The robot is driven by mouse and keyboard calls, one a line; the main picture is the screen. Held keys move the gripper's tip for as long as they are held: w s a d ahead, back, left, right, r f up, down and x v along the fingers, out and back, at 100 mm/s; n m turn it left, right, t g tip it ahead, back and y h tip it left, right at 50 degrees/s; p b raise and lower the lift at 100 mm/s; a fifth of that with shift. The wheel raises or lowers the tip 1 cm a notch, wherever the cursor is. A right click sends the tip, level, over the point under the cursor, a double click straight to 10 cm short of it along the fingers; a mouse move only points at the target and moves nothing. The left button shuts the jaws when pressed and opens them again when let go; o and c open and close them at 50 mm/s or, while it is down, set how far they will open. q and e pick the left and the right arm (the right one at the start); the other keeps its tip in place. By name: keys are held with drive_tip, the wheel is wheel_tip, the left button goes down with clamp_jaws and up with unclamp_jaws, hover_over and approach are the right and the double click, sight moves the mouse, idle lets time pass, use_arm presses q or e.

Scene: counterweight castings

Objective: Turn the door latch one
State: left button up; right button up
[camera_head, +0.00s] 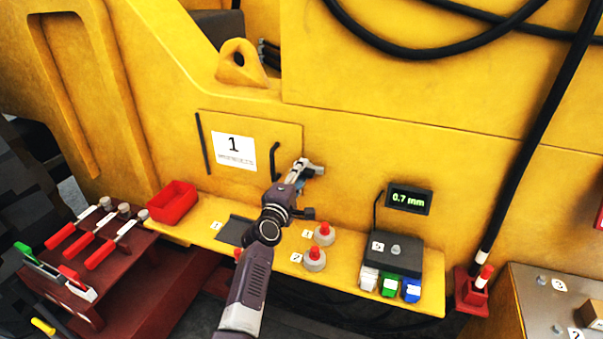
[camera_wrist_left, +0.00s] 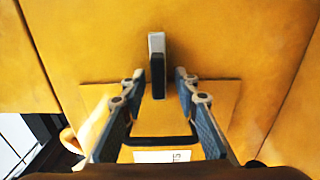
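The small door (camera_head: 265,138) carries a white label with a 1 and a black bar handle (camera_head: 275,160); it looks closed flush in the yellow casting. The door latch (camera_wrist_left: 157,45), a short grey and black bar, stands at the door's edge. In the head view my left gripper (camera_head: 302,172) is just right of the handle and partly covers the latch area. In the left wrist view the left gripper (camera_wrist_left: 158,84) is open, its fingers on either side of the latch's lower end, with gaps on both sides. The handle (camera_wrist_left: 160,141) lies between the finger bases. My right gripper is out of view.
A yellow shelf (camera_head: 340,285) below holds a red bin (camera_head: 172,202), two red-topped knobs and a dark box (camera_head: 393,255) with coloured buttons. A gauge display (camera_head: 409,199) reads 0.7 mm. A tool rack (camera_head: 80,250) stands left; a black hose hangs right.

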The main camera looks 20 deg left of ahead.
use_arm(q)
drive_tip(key=s, duration=0.7)
drive_tip(key=shift+s+a, duration=0.15)
drive_tip(key=shift+s, duration=0.1)
idle(0.4)
